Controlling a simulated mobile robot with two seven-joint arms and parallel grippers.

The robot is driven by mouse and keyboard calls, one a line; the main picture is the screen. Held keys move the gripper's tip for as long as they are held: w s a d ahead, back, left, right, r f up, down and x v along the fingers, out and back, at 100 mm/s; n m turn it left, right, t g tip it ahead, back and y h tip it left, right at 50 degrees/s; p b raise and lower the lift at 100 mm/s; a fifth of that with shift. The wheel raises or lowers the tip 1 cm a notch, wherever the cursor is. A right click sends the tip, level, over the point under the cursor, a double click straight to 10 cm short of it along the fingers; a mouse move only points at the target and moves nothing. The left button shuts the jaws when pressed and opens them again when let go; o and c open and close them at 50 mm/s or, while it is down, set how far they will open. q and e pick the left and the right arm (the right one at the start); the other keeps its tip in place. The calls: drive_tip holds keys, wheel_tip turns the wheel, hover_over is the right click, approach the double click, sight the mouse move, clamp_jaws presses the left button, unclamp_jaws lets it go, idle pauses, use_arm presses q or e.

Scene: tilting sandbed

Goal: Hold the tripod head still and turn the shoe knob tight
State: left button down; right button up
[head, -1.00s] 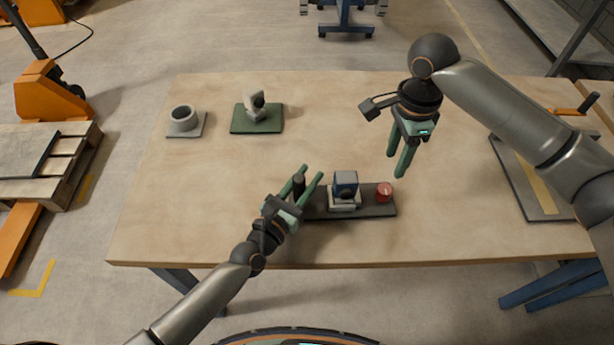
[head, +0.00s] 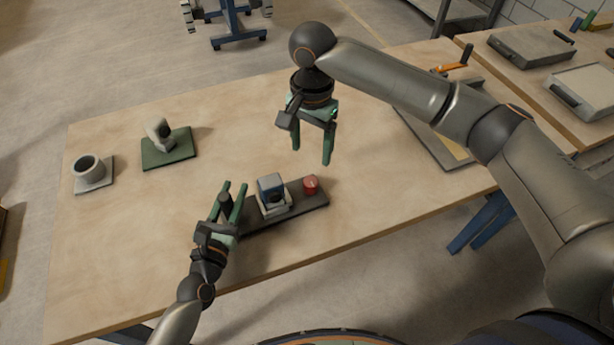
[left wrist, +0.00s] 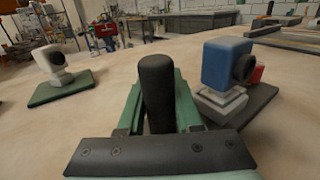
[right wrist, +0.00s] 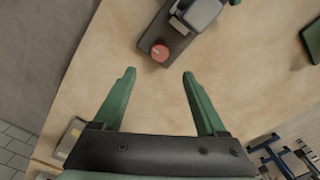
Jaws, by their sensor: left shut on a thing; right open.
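The tripod head is a blue and white block (head: 271,186) on a dark base plate (head: 291,206), with a black upright post at its left end and a red knob (head: 310,185) at its right end. My left gripper (head: 231,192) is shut on the black post (left wrist: 157,85), one green finger on each side. The blue block (left wrist: 227,62) stands right of the post in the left wrist view. My right gripper (head: 312,158) is open and empty, just behind the red knob in the head view. In the right wrist view the knob (right wrist: 159,52) lies ahead, between and beyond the fingertips.
A green plate (head: 170,149) with a small white device on it and a grey cup on a square plate (head: 94,179) stand at the left of the table. A dark tray (head: 434,139) lies at the right behind my right arm. Bare table surrounds the base plate.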

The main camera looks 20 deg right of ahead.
sight(311, 181)
wheel_tip(311, 181, down, 10)
drive_tip(key=n, duration=2.7)
drive_tip(key=shift+f, duration=0.25)
drive_tip(key=shift+c, duration=0.2)
clamp_jaws()
